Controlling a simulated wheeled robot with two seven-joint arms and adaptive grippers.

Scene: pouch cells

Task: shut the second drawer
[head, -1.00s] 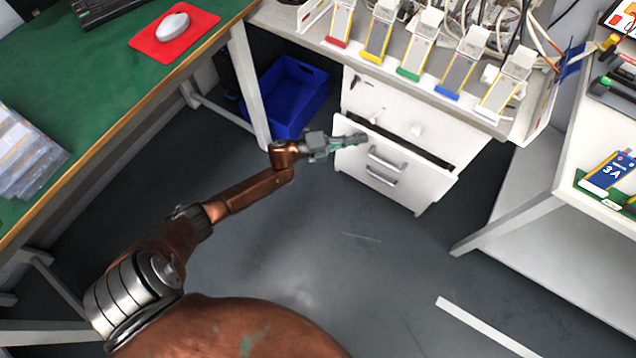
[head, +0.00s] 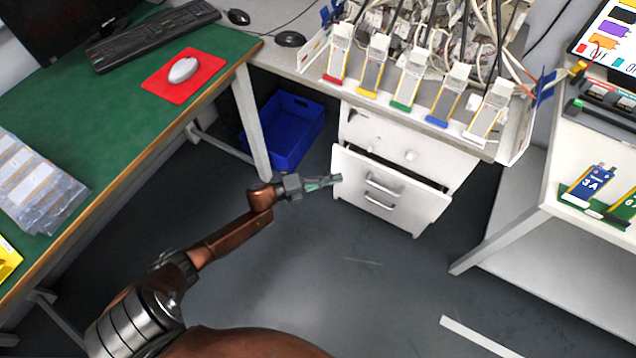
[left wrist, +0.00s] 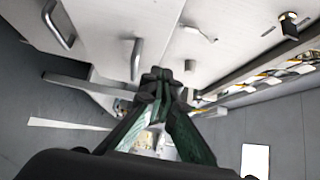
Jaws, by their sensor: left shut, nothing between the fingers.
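The white drawer unit (head: 375,130) stands under the bench. Its second drawer (head: 350,170) is pulled out, with a dark gap behind the top edge of its front. Two bar handles show on the front, the upper one (head: 385,187) and a lower one (head: 379,203); I cannot make out a seam between them. My left gripper (head: 338,180) is shut and empty, at the left edge of the drawer front; I cannot tell whether it touches. In the left wrist view the shut fingers (left wrist: 160,78) point toward white drawer fronts with handles (left wrist: 137,58). My right gripper is not in view.
A blue bin (head: 285,130) stands on the floor left of the drawer unit. The green-topped table (head: 110,125) is at the left, and a white side table (head: 520,225) at the right. The floor (head: 330,270) before the drawers is clear.

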